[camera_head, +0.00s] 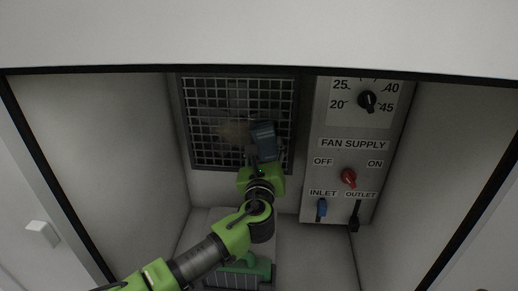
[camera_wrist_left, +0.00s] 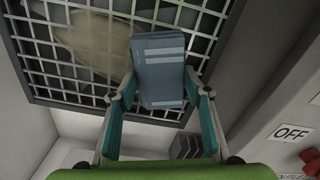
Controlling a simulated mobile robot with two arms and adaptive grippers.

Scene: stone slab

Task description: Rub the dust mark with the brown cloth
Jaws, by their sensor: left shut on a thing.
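The dust mark (camera_head: 232,132) is a tan-brown smudge on the wire grille (camera_head: 210,96) at the back of the cabinet. My left gripper (camera_head: 260,152) is shut on a blue-grey, flat, striped block (camera_head: 264,136), which also shows in the left wrist view (camera_wrist_left: 158,70). The block is in front of the grille, right of the mark's middle; I cannot tell whether it touches the wires. No brown cloth shows. My right gripper is not in view.
A green-handled thing (camera_head: 252,268) lies low in the cabinet. Side walls close in both sides.

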